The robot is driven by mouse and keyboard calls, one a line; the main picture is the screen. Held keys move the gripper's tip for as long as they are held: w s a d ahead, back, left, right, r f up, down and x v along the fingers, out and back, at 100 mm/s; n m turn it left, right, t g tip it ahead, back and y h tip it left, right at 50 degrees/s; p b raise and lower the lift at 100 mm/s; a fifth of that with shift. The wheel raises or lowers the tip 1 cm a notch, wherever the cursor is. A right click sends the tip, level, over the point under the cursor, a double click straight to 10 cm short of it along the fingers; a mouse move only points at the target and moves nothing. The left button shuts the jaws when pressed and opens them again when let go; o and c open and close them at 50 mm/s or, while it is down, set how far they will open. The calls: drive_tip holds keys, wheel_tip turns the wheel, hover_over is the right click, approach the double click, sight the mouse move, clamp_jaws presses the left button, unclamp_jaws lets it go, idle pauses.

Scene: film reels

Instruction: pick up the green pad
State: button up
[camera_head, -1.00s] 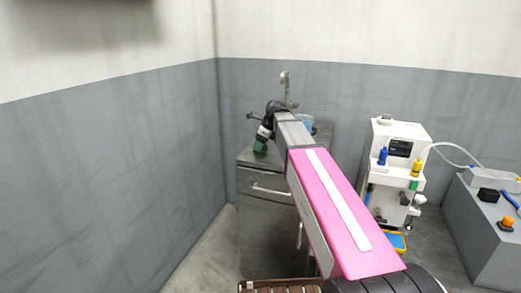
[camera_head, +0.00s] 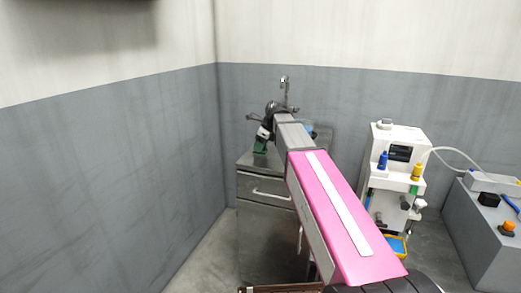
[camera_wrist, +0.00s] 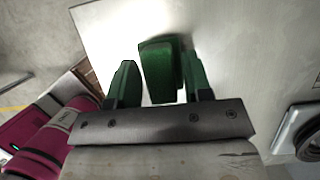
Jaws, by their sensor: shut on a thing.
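The green pad (camera_wrist: 160,70) is a small dark green block in the wrist view. It sits between the two green fingers of my gripper (camera_wrist: 159,62), over a pale metal surface. My gripper is shut on the pad. In the head view my gripper (camera_head: 262,142) is at the near left part of the grey cabinet's top (camera_head: 247,161). The pad cannot be told apart from the green fingers there. I cannot tell whether the pad touches the surface.
The grey cabinet (camera_head: 262,215) stands in the wall corner, with a tap (camera_head: 285,90) at its back. A white machine (camera_head: 397,150) with blue and yellow bottles stands to the right. A grey bench (camera_head: 488,235) is at the far right. Bare floor lies left of the cabinet.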

drive_tip(key=r, duration=0.3)
drive_tip(key=shift+s+a, duration=0.35)
drive_tip(key=shift+s, duration=0.05)
drive_tip(key=s+a+r, duration=0.6)
drive_tip(key=s+a, duration=0.1)
drive_tip(key=a, duration=0.1)
drive_tip(key=shift+r, duration=0.1)
drive_tip(key=shift+o, duration=0.7)
